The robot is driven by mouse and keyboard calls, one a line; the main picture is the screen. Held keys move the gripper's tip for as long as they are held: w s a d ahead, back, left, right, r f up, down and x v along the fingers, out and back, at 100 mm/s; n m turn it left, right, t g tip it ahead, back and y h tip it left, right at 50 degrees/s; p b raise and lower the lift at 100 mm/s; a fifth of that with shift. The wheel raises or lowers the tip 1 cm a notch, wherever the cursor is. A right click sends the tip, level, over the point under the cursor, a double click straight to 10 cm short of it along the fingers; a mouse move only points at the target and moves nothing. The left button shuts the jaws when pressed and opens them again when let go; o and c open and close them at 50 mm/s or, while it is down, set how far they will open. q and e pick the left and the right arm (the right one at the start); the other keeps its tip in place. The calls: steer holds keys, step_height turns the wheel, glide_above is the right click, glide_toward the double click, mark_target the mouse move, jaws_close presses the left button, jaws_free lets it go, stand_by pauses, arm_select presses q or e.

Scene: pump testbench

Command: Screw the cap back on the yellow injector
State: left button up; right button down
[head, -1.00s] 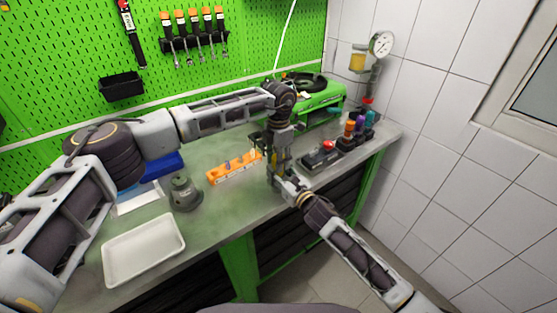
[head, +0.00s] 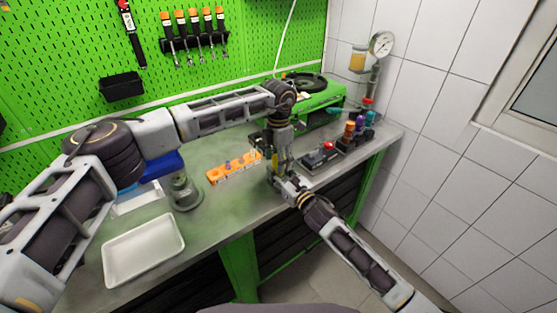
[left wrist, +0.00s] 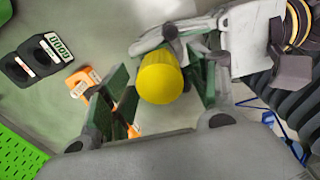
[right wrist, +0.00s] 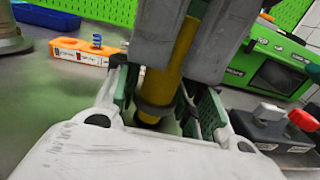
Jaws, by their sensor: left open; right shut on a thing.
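The yellow injector (right wrist: 178,62) stands roughly upright in my right gripper (right wrist: 160,112), which is shut around its body near a dark collar. Its lower end is dark. In the left wrist view a round yellow top (left wrist: 160,78), seen end-on, lies between the fingers of my left gripper (left wrist: 158,92). My left gripper is open around it, pointing down from above. I cannot tell the cap's seam from the body. In the head view my left gripper (head: 281,160) is over my right gripper (head: 284,184), and they largely hide the injector.
A grey round stand (head: 186,193) and an empty white tray (head: 143,250) are further left. A control box with a red button (head: 321,156) and coloured injectors (head: 356,128) stand to the right.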

arm_select(q)
steer(key=shift+r, duration=2.05)
steer(key=shift+f, duration=0.1)
steer(key=shift+c, duration=0.4)
